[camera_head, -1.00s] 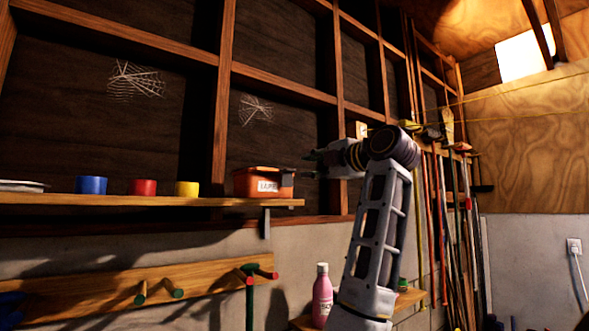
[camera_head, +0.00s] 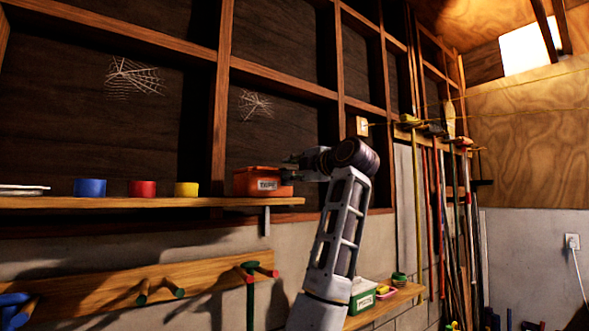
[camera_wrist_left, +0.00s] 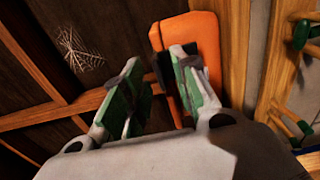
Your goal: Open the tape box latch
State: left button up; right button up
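The orange tape box (camera_head: 262,180), with a white label on its front, stands at the right end of the wall shelf. Its latch cannot be made out. My left gripper (camera_head: 290,174) is at the right end of the box in the head view, small and partly hidden by my own wrist. In the left wrist view my left gripper (camera_wrist_left: 155,82) is open, its two green-padded fingers apart. The orange box (camera_wrist_left: 205,45) lies beyond the right finger, which covers part of it. I cannot tell whether they touch. My right gripper is not in view.
The shelf (camera_head: 130,202) also holds blue (camera_head: 90,187), red (camera_head: 142,188) and yellow (camera_head: 186,189) cups left of the box. A peg rail (camera_head: 100,292) is below. A green box (camera_head: 362,296) sits on a lower shelf. Long-handled tools hang at right.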

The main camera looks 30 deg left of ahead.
pick_arm(q)
jog(key=c, duration=0.6)
grip_shut()
jog(key=shift+f, duration=0.1)
